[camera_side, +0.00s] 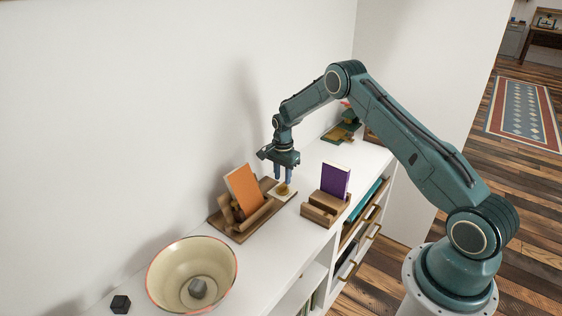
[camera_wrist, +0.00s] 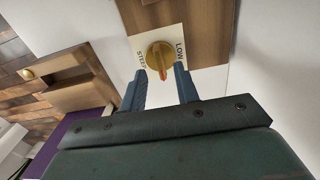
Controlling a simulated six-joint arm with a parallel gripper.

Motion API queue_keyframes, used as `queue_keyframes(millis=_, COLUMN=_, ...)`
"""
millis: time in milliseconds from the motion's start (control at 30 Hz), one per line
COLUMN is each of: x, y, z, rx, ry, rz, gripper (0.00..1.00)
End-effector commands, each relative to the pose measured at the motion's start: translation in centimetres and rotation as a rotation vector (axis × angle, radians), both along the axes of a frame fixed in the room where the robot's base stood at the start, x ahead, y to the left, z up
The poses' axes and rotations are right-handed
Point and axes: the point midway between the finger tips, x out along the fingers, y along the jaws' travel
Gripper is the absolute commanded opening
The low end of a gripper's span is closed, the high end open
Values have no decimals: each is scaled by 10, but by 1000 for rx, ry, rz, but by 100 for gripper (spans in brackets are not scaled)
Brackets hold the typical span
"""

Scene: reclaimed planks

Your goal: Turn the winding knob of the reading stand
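The reading stand (camera_side: 262,212) is a wooden base on the white shelf top, with an orange book (camera_side: 243,188) leaning on it. Its winding knob (camera_wrist: 159,54) is a round brass knob with a red pointer, on a pale plate marked STEEP and LOW; the pointer faces the bottom of the wrist view, between the two words. In the side view the knob (camera_side: 283,189) is partly covered by my fingers. My gripper (camera_wrist: 161,70) is open and points down at the knob. Its fingertips are to either side of the knob's near edge; I cannot tell whether they touch it.
A purple book (camera_side: 335,180) stands in a wooden holder (camera_side: 318,214) close right of the stand. A cream bowl (camera_side: 165,272) holding a grey block and a black cube (camera_side: 121,304) are nearer the camera. A green-and-brass object (camera_side: 342,131) sits behind. The wall runs along the left.

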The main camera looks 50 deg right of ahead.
Motion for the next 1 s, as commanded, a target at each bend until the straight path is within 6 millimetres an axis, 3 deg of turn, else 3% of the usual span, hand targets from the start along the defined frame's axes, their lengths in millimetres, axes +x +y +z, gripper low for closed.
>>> queue_keyframes(millis=233, x=0, y=0, z=-23, rx=0, ry=1, rz=0, gripper=31)
queue_keyframes(millis=633, x=0, y=0, z=-28, rx=0, ry=-1, rz=0, gripper=31)
queue_keyframes(millis=800, x=0, y=0, z=-27, rx=0, ry=-1, rz=0, gripper=0)
queue_keyframes(millis=1000, x=0, y=0, z=-27, rx=0, ry=0, rz=2, gripper=0)
